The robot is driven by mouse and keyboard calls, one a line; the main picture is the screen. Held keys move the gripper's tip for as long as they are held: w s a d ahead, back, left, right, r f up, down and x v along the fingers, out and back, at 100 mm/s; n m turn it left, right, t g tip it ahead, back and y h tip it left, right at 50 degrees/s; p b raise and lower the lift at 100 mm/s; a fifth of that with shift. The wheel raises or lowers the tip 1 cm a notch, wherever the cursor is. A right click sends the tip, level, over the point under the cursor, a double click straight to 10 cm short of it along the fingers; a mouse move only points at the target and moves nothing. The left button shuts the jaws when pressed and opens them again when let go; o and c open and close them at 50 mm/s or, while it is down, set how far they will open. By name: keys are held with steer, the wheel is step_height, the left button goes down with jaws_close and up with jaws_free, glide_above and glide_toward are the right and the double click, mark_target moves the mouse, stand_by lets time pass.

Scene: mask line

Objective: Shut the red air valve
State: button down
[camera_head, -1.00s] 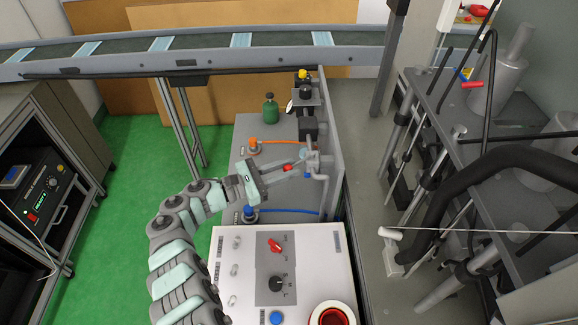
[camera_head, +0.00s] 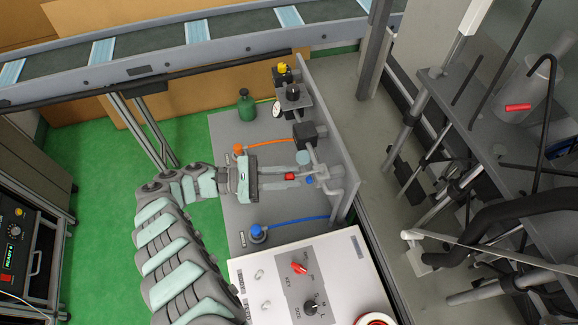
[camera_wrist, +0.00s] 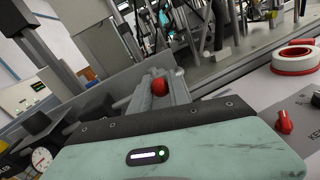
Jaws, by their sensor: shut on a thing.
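The red air valve shows as a small red part (camera_head: 290,176) beside grey pipework (camera_head: 322,175) on the grey bench, near its upright panel. My gripper (camera_head: 300,180) reaches in from the left, its two fingers pointing right with the red part between them. It is shut on this red part. In the wrist view the rounded red end (camera_wrist: 160,87) shows between the fingers (camera_wrist: 172,92). The fingers hide most of the valve, so I cannot tell its exact angle.
A pressure gauge (camera_head: 277,110), black fittings (camera_head: 305,134) and a green bottle (camera_head: 246,105) stand farther back. A white control box (camera_head: 265,277) with a red knob (camera_head: 299,267) is nearest.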

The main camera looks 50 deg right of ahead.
stand_by(0.4)
steer(key=c, duration=1.2)
jaws_free()
steer(key=shift+d, duration=0.1)
steer(key=shift+c, duration=0.2)
